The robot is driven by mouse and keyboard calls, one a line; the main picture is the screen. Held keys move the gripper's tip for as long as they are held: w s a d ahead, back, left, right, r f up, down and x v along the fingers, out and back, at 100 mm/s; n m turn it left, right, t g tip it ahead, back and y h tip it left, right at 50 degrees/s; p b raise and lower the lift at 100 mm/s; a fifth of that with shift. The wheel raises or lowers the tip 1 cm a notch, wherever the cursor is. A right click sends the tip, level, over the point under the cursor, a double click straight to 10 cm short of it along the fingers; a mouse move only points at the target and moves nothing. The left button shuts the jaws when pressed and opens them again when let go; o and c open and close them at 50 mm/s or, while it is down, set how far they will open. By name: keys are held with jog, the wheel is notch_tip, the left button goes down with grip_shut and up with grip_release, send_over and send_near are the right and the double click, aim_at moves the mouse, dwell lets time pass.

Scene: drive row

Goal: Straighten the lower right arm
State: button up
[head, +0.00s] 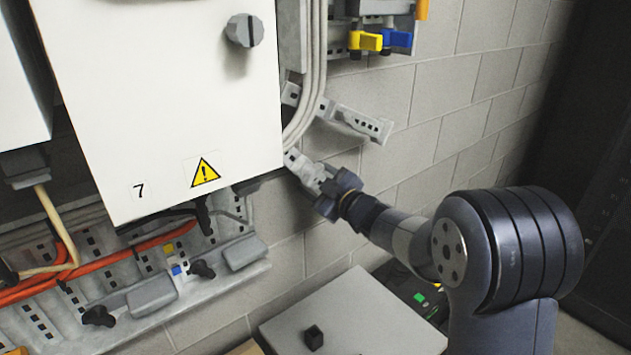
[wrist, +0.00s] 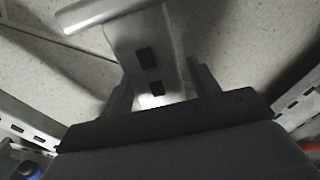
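The lower right arm (head: 305,168) is a short grey slotted metal arm at the lower right corner of the white cabinet marked 7 (head: 170,95). It slopes down and to the right, bent out of level. My gripper (head: 328,192) is at its free end. In the wrist view the arm (wrist: 143,40), with dark slots, runs down between my two fingers (wrist: 162,92), one on each side. Whether the fingers press on it or only stand around it is unclear. Its tip is partly hidden by my gripper.
Another slotted arm (head: 358,122) sticks out just above, sloping down to the right. Grey conduits (head: 313,70) run beside the cabinet. Yellow (head: 365,41) and blue (head: 398,38) levers are higher up. A grey box top (head: 350,318) lies below. Orange cables (head: 95,267) are at lower left.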

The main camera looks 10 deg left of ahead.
jog(key=v, duration=1)
jog(key=shift+s+d, duration=0.25)
jog(key=shift+d, duration=0.1)
jog(key=shift+a, duration=0.1)
jog(key=w+a+m+p, duration=0.1)
jog(key=w+a+m, duration=0.1)
jog(key=w+a, duration=0.4)
jog(key=a, duration=0.2)
jog(key=shift+w+a+f+p, duration=0.2)
jog(key=shift+a+f+p, duration=0.1)
jog(key=shift+f, duration=0.1)
